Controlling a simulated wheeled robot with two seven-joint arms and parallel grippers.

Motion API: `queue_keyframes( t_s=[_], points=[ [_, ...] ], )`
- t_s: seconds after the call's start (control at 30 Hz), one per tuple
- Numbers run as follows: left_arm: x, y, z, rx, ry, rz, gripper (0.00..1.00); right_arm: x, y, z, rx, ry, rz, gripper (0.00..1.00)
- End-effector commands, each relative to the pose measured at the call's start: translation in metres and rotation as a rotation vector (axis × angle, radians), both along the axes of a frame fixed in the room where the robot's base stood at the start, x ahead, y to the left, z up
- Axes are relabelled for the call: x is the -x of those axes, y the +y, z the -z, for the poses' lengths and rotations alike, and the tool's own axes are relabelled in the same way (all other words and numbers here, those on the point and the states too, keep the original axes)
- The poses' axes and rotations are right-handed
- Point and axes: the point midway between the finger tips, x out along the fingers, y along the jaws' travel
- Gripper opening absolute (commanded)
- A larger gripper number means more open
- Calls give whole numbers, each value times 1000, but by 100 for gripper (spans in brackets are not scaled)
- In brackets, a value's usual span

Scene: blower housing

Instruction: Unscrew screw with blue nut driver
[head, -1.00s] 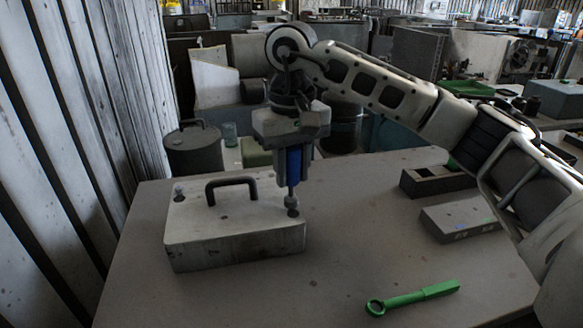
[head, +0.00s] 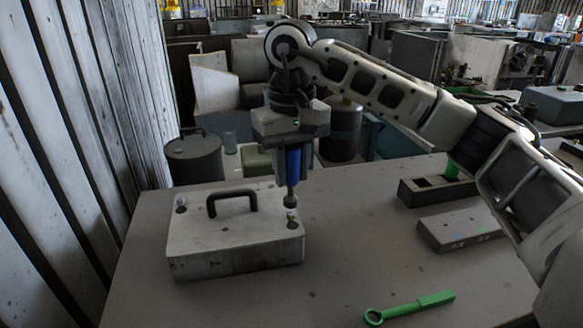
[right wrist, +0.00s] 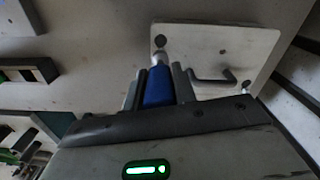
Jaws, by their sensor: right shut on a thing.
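My right gripper (head: 292,168) points down and is shut on the blue nut driver (head: 293,162). I cannot tell whether tip and screw touch. In the right wrist view the blue driver (right wrist: 158,86) sits between the fingers, its silver tip near a dark spot at the housing plate's corner (right wrist: 205,45). Another screw (head: 181,205) stands at the housing's left back corner. My left gripper is not in view.
A black handle (head: 232,196) rises from the housing top. A green ring wrench (head: 410,307) lies on the table front. A grey block (head: 458,226) and a dark open tray (head: 437,188) lie at the right. The table middle is clear.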

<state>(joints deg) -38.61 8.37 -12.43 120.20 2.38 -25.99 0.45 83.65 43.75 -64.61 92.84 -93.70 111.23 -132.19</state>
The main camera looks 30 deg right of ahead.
Motion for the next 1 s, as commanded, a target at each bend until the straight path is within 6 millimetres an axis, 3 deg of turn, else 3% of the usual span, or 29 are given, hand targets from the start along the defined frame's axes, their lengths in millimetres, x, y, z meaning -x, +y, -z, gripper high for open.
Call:
queue_keyframes(
  t_s=[0.23, 0.6, 1.0],
  points=[
    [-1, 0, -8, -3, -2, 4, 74, 0, 0, -11, -1, -1, 0, 0],
    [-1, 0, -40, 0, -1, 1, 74, 0, 0, -53, -1, -1, 0, 0],
    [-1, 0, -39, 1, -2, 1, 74, 0, 0, -52, 0, 0, 0, 0]
  ],
)
